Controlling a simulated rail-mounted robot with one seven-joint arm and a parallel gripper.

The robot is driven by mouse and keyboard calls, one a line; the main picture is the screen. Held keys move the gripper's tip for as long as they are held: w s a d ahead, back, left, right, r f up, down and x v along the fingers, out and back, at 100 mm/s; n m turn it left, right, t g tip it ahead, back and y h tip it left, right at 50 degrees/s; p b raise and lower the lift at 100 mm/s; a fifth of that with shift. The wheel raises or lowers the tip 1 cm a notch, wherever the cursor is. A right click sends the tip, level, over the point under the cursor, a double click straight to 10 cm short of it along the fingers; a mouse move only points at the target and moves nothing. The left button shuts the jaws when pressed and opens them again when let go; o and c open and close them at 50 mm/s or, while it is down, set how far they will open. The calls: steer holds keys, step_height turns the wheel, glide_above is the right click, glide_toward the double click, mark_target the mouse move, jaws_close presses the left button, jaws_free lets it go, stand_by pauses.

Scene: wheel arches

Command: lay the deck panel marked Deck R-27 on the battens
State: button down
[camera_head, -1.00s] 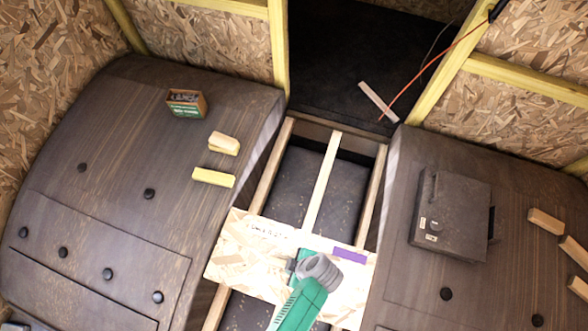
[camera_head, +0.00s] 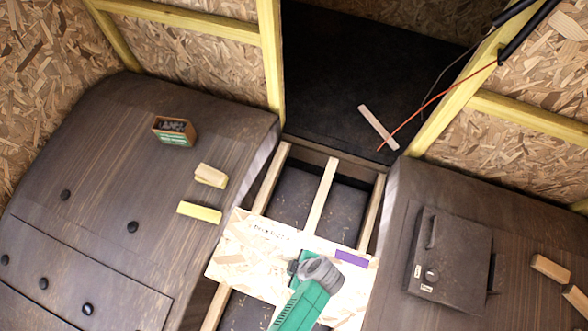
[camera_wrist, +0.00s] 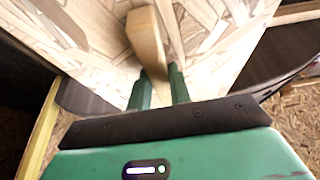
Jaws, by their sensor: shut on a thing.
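The deck panel (camera_head: 240,262) is a pale chipboard sheet with dark handwriting near its far left edge, too small to read surely, and a purple strip (camera_head: 351,258) near its right end. My green gripper (camera_head: 307,272) is above its middle. In the wrist view my gripper (camera_wrist: 159,88) is shut on a wooden grip piece (camera_wrist: 147,40) that stands on the panel (camera_wrist: 215,35). The panel lies across the view of the pale battens (camera_head: 320,197) in the gap; whether it touches them I cannot tell.
Dark wheel arches flank the gap. The left arch (camera_head: 110,200) bears a small box (camera_head: 174,131), a wood block (camera_head: 210,175) and a yellow piece (camera_head: 199,212). The right arch (camera_head: 395,235) bears a dark case (camera_head: 455,255) and wood blocks (camera_head: 550,267). A loose strip (camera_head: 378,127) lies beyond the battens.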

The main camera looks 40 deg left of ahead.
step_height(320, 180, down, 22)
steer(key=b, duration=2)
steer(key=shift+s+r+b, duration=0.2)
steer(key=shift+s+b, duration=0.15)
steer(key=shift+s, duration=0.05)
steer(key=shift+d+f, duration=0.1)
steer(key=shift+f+b, duration=4.75)
steer(key=shift+f, duration=0.35)
steer(key=shift+f, duration=0.2)
steer(key=c, duration=1.2)
jaws_free()
